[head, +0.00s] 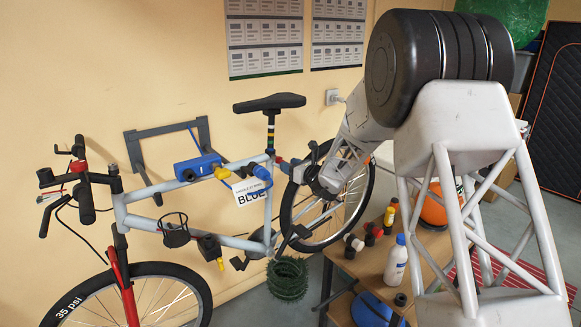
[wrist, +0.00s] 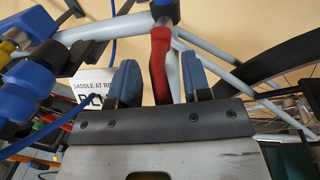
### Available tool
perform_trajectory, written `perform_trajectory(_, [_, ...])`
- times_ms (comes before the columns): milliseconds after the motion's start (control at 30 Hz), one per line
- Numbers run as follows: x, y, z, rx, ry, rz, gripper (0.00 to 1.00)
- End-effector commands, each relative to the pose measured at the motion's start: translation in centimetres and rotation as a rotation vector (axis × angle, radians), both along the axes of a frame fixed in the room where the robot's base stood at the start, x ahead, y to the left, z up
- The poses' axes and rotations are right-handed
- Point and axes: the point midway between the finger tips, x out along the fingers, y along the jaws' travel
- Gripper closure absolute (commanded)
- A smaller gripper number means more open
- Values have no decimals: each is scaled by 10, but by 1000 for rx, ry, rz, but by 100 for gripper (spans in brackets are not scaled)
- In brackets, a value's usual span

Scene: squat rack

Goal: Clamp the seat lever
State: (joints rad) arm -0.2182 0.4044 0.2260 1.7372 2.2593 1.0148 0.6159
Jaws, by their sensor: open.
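The seat lever is red and shows best in the wrist view (wrist: 160,65), hanging down from a blue collar (wrist: 165,10) at the frame joint. My gripper (wrist: 161,78) is open, with one blue-padded finger on each side of the lever. Gaps show between lever and both pads; the lever's lower end is hidden behind the gripper's edge. In the head view, my gripper (head: 285,167) is beside the bike's seat cluster, and the lever is small and partly hidden there. The black saddle (head: 268,103) sits on a seat post (head: 271,140) with coloured rings.
The grey bike frame (head: 150,192) hangs at a wall bracket (head: 135,150), with a blue clamp (head: 197,167) on its top tube. A paper sign (head: 252,190) hangs close left of my gripper. The rear wheel (head: 345,205) is behind. A wooden table (head: 365,268) holds a white bottle (head: 396,262).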

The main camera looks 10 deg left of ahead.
Motion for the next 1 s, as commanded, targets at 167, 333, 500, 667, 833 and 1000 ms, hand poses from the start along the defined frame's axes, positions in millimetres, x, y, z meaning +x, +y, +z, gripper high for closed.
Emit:
perform_trajectory(167, [0,0,0,0,0,0,70])
perform_trajectory(333, [0,0,0,0,0,0,96])
perform_trajectory(500, [0,0,0,0,0,0,100])
perform_trajectory(667, [0,0,0,0,0,3,100])
perform_trajectory(833, [1,-1,-1,4,-3,24,100])
perform_trajectory(1000, [4,-3,-2,14,-14,78,100])
